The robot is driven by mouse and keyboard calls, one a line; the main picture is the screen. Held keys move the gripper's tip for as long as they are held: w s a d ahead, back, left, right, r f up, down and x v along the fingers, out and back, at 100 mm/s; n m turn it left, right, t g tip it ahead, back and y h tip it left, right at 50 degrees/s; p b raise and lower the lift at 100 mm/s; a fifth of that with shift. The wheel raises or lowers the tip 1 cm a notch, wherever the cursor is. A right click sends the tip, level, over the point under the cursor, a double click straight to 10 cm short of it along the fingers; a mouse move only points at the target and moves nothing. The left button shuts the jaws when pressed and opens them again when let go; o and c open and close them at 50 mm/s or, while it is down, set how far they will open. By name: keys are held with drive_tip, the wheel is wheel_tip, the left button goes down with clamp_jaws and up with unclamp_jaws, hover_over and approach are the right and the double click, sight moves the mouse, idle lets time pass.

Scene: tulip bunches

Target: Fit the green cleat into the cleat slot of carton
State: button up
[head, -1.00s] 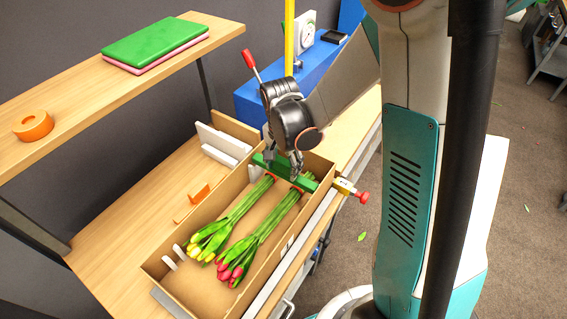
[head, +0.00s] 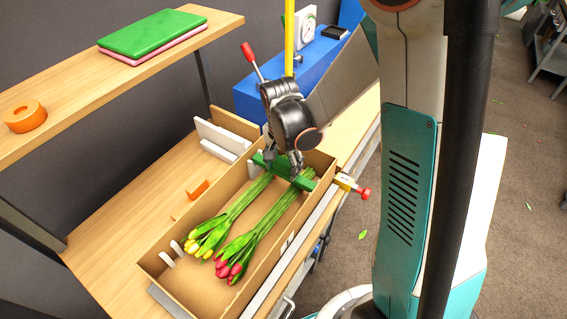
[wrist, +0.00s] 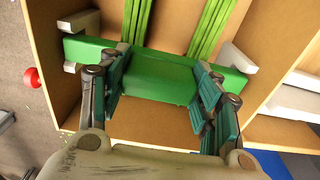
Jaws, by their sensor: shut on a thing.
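The green cleat (head: 300,180) is a bar lying across the carton (head: 197,288), over the stems of two tulip bunches. My gripper (head: 283,168) is shut on the cleat's raised middle block. In the wrist view the fingers of my gripper (wrist: 160,100) clasp both sides of the green cleat (wrist: 160,77). White slot brackets (wrist: 80,22) stand at the cleat's left end, and another white bracket (wrist: 238,57) is at its right end. The cleat's ends lie at these brackets; I cannot tell whether it is fully seated. Yellow tulips (head: 205,238) and red tulips (head: 235,258) lie inside the carton.
A red-knobbed clamp (head: 352,186) sits at the carton's right side. White blocks (head: 222,137) and an orange piece (head: 198,188) are on the bench at left. A shelf (head: 75,95) with green and pink pads (head: 153,38) and an orange tape roll (head: 25,117) is above.

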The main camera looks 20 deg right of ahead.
sight(282, 163)
drive_tip(key=shift+f+b, duration=0.6)
drive_tip(key=shift+f, duration=0.15)
drive_tip(key=o, duration=1.2)
drive_tip(key=shift+o, duration=0.2)
drive_tip(key=shift+r, duration=0.15)
drive_tip(key=r, duration=1.1)
drive_tip(key=shift+s+a+r, duration=0.2)
drive_tip(key=shift+a+r, duration=0.05)
drive_tip(key=shift+r, duration=0.15)
drive_tip(key=s+r+n+t+b, duration=0.4)
drive_tip(key=s+n+t, duration=0.2)
drive_tip(key=s+n, duration=0.4)
drive_tip(key=s, duration=0.4)
drive_tip(key=shift+s+d+r+n+t, duration=0.15)
drive_tip(key=shift+s+d+n+t, duration=0.1)
drive_tip(key=shift+d+n+t, duration=0.15)
